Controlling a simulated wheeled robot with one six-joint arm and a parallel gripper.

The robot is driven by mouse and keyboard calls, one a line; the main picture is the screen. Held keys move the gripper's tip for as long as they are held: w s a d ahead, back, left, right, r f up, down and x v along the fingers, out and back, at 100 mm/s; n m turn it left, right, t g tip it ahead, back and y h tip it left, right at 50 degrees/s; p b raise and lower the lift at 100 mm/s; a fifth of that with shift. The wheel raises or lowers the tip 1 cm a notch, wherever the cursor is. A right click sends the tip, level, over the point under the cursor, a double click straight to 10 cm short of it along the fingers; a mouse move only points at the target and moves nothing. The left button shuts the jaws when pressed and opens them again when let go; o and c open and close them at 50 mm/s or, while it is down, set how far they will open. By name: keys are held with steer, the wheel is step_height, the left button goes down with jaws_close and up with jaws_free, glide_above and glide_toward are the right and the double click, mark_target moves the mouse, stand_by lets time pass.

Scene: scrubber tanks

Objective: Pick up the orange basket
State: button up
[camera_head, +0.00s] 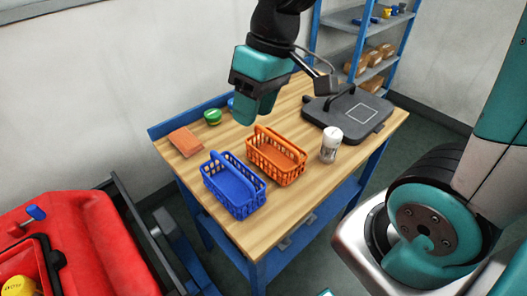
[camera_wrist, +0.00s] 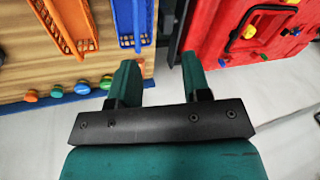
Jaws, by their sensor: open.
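The orange basket (camera_head: 276,157) stands upright on the wooden table, its handle raised across the top. In the wrist view it shows in part at the upper left (camera_wrist: 68,28), cut by the frame edge. The blue basket (camera_head: 234,187) stands just to its left and nearer the front. My gripper (camera_head: 257,112) is open and empty, above the table and behind the orange basket in the head view. In the wrist view its two fingers (camera_wrist: 158,68) are apart with nothing between them, and the orange basket lies to their left.
A white bottle (camera_head: 331,145) stands close right of the orange basket. A dark grey case (camera_head: 348,109) lies at the table's back right. A green-lidded jar (camera_head: 212,117) and a flat brown-orange block (camera_head: 185,142) are at the back left. A red machine (camera_head: 80,235) stands left of the table.

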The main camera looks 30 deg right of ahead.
steer(key=w+d+f+m+h+p, duration=0.1)
steer(key=w+d+f+m, duration=0.15)
steer(key=w+d, duration=0.4)
steer(key=w+d+f+m+p, duration=0.1)
steer(key=w+d+f, duration=0.2)
steer(key=w+d, duration=0.35)
steer(key=shift+n+g, duration=0.25)
steer(key=shift+g, duration=0.05)
steer(key=shift+s+d+f+p+x, duration=0.1)
steer(key=shift+s+d+p+x, duration=0.45)
steer(key=shift+x, duration=2.35)
steer(key=shift+d+f+p+x, duration=0.15)
steer(key=shift+p+x, duration=0.85)
steer(key=shift+x, duration=1.9)
steer(key=shift+s+d+r+p+x, duration=0.1)
steer(key=shift+s+d+p+x, duration=0.45)
steer(key=shift+x, duration=2.4)
steer(key=shift+w+a, duration=0.15)
steer(key=shift+w, duration=0.15)
jaws_close()
